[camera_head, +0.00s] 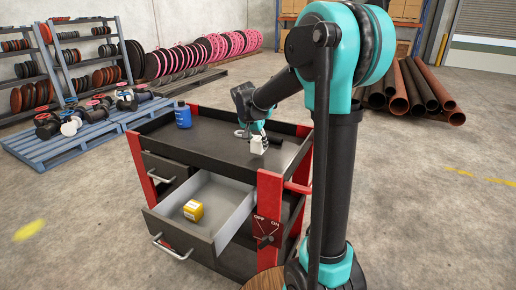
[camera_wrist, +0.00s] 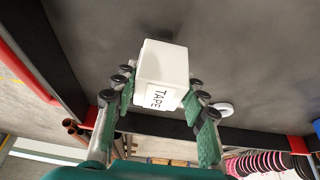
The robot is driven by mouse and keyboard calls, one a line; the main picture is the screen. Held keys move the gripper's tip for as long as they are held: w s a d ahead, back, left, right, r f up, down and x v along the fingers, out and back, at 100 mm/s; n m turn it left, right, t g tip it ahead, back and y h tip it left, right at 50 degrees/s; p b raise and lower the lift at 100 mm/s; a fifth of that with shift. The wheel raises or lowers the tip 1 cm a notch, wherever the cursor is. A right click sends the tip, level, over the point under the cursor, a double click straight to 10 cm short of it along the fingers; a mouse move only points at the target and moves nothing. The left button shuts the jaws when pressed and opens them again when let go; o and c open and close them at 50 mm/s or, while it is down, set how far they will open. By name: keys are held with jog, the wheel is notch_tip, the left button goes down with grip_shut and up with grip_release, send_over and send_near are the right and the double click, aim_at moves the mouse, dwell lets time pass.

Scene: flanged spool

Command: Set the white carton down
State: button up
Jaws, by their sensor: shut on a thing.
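The white carton (camera_head: 258,146) is at the cart's black top (camera_head: 212,145), towards its right side. In the wrist view the carton (camera_wrist: 162,68), with "TAPE" printed on it, sits between the green-padded fingers. My gripper (camera_head: 254,128) is shut on it, from above in the head view; in the wrist view my gripper (camera_wrist: 160,108) has a finger on each side of it. I cannot tell whether the carton's underside touches the cart top or is slightly above it.
A blue bottle (camera_head: 183,114) stands at the top's left end. A small white round object (camera_head: 241,133) lies near the carton. An open drawer (camera_head: 222,210) below holds a yellow box (camera_head: 193,210). Raised edges border the top; its middle is clear.

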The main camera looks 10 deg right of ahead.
jog(key=shift+f, duration=1.15)
jog(key=o, duration=1.4)
jog(key=shift+f, duration=0.1)
jog(key=v, duration=1.2)
